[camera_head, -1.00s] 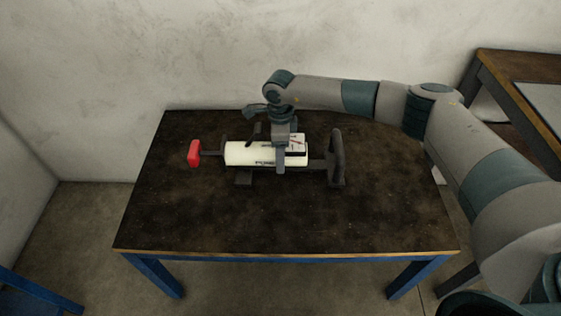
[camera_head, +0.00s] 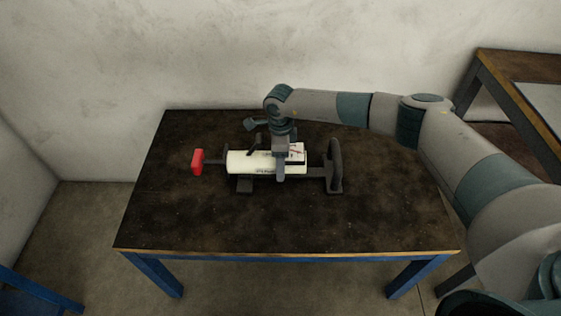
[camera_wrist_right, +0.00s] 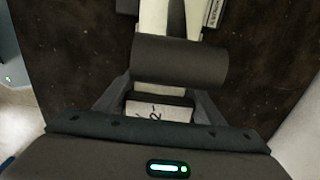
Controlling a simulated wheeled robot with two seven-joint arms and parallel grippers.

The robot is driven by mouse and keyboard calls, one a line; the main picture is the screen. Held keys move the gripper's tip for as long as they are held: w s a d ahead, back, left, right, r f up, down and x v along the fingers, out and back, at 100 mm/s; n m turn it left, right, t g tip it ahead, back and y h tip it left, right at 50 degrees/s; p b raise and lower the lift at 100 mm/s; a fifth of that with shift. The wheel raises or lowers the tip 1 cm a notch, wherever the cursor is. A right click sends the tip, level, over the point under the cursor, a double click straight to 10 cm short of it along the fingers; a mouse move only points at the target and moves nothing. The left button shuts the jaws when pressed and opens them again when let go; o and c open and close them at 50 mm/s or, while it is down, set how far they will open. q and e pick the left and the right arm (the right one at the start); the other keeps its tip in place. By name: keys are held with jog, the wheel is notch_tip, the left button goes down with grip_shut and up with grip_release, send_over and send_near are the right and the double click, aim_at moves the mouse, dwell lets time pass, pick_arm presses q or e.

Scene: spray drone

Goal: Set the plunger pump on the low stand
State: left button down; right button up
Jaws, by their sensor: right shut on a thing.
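The plunger pump (camera_head: 240,162) is a white cylinder with a red end piece (camera_head: 198,161) on a rod at the left and a dark upright part (camera_head: 334,166) at the right. It lies level across the middle of the table. My right gripper (camera_head: 281,172) reaches down from above and is shut on the pump's right half, hiding part of it. In the right wrist view, white parts (camera_wrist_right: 160,15) show beyond a dark grey rounded piece. I cannot make out a separate low stand. Whether the pump touches a surface below is unclear. My left gripper is not in view.
The dark table (camera_head: 290,225) has a light front edge and blue legs. Its front half and sides are clear. A wall (camera_head: 230,55) stands close behind. Another table (camera_head: 515,68) is at the far right, and a blue piece (camera_head: 35,295) shows at lower left.

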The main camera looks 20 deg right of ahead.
jog(key=o, duration=1.8)
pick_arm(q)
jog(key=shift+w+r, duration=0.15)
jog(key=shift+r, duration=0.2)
pick_arm(e)
jog(key=shift+r, duration=0.1)
jog(key=shift+r, duration=0.5)
notch_tip(320, 180, up, 9)
jog(key=shift+r, duration=1)
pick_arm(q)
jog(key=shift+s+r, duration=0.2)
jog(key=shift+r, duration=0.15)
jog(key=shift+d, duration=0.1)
